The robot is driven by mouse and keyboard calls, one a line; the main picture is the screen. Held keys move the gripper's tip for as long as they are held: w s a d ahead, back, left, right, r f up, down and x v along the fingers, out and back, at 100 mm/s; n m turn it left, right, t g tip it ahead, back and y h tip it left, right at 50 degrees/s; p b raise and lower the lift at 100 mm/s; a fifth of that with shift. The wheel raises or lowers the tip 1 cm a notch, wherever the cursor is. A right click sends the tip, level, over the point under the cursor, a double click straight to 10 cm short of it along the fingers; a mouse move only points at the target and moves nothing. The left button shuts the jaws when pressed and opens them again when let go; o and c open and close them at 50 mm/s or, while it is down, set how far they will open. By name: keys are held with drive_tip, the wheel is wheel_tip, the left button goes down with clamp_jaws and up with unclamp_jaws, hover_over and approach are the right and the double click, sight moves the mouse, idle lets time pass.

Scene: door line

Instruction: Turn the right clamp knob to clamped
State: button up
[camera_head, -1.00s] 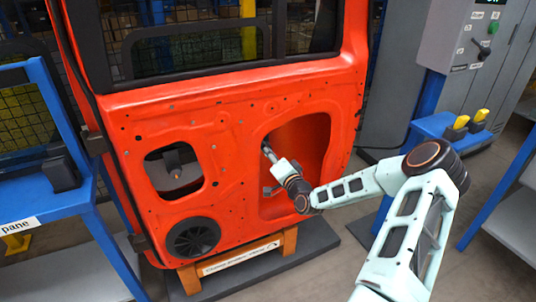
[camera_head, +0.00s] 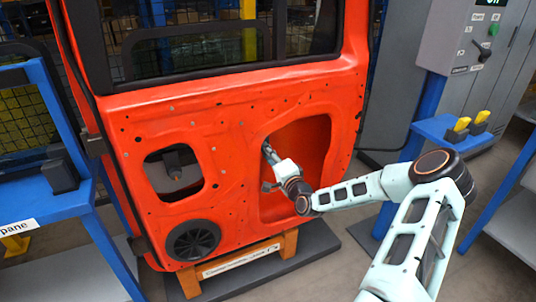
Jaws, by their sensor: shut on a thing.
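The orange-red door (camera_head: 235,120) stands upright with two openings in its lower panel. My gripper (camera_head: 268,152) reaches into the right opening (camera_head: 312,150), with its narrow fingertips pointing up and to the left. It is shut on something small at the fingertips. I take this to be the right clamp knob, which the fingers cover, so its turned position cannot be seen. In the left opening a dark knob-like part (camera_head: 175,173) shows, apart from my gripper.
The door rests on a wooden cradle (camera_head: 288,243) with a label. A blue frame (camera_head: 45,205) stands at left. A grey control cabinet (camera_head: 465,45) and a blue stand with yellow-handled parts (camera_head: 459,126) are at right. Floor shows between them.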

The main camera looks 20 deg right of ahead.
drive_tip(key=o, duration=1.2)
drive_tip(key=shift+c, duration=0.2)
drive_tip(key=s, duration=1.2)
drive_tip(key=shift+d, duration=0.15)
